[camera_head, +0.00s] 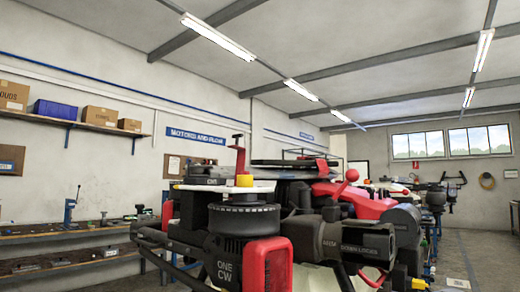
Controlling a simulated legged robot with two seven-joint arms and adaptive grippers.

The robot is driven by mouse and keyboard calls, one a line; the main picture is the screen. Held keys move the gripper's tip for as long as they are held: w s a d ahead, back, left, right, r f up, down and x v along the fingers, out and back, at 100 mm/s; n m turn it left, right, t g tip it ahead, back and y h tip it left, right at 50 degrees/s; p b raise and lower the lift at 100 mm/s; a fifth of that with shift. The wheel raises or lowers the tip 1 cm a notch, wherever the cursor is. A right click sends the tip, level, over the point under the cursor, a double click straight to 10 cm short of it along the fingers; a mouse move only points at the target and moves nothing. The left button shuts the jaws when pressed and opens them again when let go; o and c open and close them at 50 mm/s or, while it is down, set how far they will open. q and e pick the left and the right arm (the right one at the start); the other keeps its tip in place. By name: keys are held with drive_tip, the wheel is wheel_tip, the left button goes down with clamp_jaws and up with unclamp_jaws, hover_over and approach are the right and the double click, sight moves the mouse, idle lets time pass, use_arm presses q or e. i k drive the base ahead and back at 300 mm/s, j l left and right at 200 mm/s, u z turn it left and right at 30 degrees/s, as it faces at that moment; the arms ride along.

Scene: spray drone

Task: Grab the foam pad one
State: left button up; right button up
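A large spray drone (300,215) fills the lower middle of the head view, close to me. Its near motor pod (225,258) is black and marked "ONE CW". A red rounded block (268,264) sits just right of that marking. A thick black arm joint (340,240) with small white lettering points to the right. I cannot tell which part, if any, is the foam pad one. Neither of my grippers shows in this view.
At the left, a wall shelf (70,123) holds cardboard boxes and a blue bin (55,109). Workbenches (70,235) with small tools stand below it. More equipment stands behind the drone at the right. The floor (485,255) at the far right looks mostly clear.

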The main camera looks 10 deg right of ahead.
sight(195, 182)
drive_tip(key=i+j+z, duration=0.15)
drive_tip(key=z, duration=0.2)
drive_tip(key=i+j+z, duration=0.1)
drive_tip(key=j+z, duration=0.25)
drive_tip(key=i+j+z, duration=0.1)
drive_tip(key=j+z, duration=0.2)
